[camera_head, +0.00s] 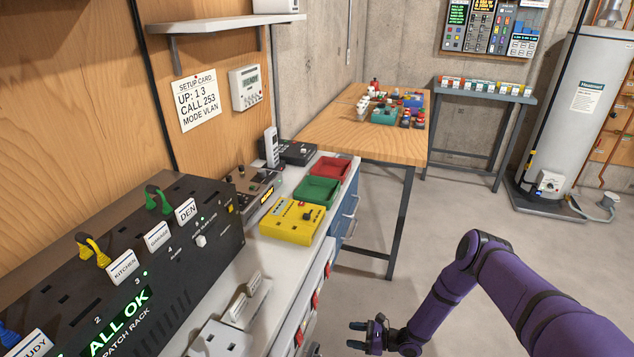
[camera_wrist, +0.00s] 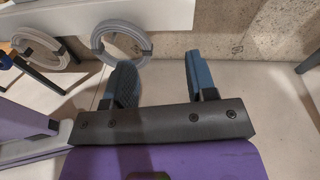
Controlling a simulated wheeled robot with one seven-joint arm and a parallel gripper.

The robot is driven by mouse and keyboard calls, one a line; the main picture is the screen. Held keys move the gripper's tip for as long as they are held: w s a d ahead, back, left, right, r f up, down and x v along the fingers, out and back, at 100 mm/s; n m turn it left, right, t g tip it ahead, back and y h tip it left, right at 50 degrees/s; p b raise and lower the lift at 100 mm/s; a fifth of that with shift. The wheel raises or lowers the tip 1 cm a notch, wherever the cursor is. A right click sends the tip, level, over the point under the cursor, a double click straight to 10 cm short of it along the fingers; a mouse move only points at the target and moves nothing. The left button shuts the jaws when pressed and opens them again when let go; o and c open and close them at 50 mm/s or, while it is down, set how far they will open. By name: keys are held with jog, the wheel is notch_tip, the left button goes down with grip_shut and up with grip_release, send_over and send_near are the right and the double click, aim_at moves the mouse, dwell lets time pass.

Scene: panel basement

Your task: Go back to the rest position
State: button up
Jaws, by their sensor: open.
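My gripper (camera_head: 362,335) is at the lower middle of the head view, at the end of my purple arm. It hangs low over the floor, to the right of the white bench (camera_head: 272,275). In the wrist view my gripper (camera_wrist: 160,75) shows two blue-grey fingers spread apart with nothing between them. The black patch rack (camera_head: 130,270) on the bench reads ALL OK. A yellow plug (camera_head: 93,250), a green plug (camera_head: 158,199) and part of a blue plug (camera_head: 8,335) sit on it.
A yellow box (camera_head: 292,221), a green bin (camera_head: 317,190) and a red bin (camera_head: 331,168) stand on the bench. A wooden table (camera_head: 340,135) is behind. Coiled cables (camera_wrist: 122,42) show beside the fingers in the wrist view. The floor (camera_head: 440,210) right of the bench is clear.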

jog(key=w+d+r+n+g, duration=0.1)
jog(key=w+r+n+g, duration=0.15)
jog(key=r, duration=0.45)
jog(key=w+d+r+n+g, duration=0.1)
jog(key=w+r+n, duration=0.1)
jog(key=w+r, duration=0.3)
jog(key=s+d+r+n+g+h, duration=0.1)
jog(key=d+r+n+h, duration=0.15)
jog(key=r, duration=1.05)
jog(key=s+d+r+n+g+h, duration=0.15)
jog(key=r+n, duration=0.25)
jog(key=r, duration=0.9)
jog(key=d+r+n+g+h, duration=0.1)
jog(key=r+n+h, duration=0.2)
jog(key=r, duration=1.1)
jog(key=s+d+r+n+t+h, duration=0.2)
jog(key=s+r+h, duration=0.1)
jog(key=s+r, duration=0.5)
jog(key=s+d+r+n+t+h, duration=0.1)
jog(key=s+d+r+n+h, duration=0.1)
jog(key=s+r, duration=0.6)
jog(key=s+d+r+n+t+h, duration=0.1)
jog(key=s+d+r+t+h, duration=0.1)
jog(key=s, duration=0.6)
jog(key=s+d+r+t+h, duration=0.2)
jog(key=s+d+r+t, duration=0.1)
jog(key=s+r, duration=0.4)
jog(key=shift+s+d+n, duration=0.4)
jog(key=shift+s+d, duration=0.4)
jog(key=shift+s, duration=0.25)
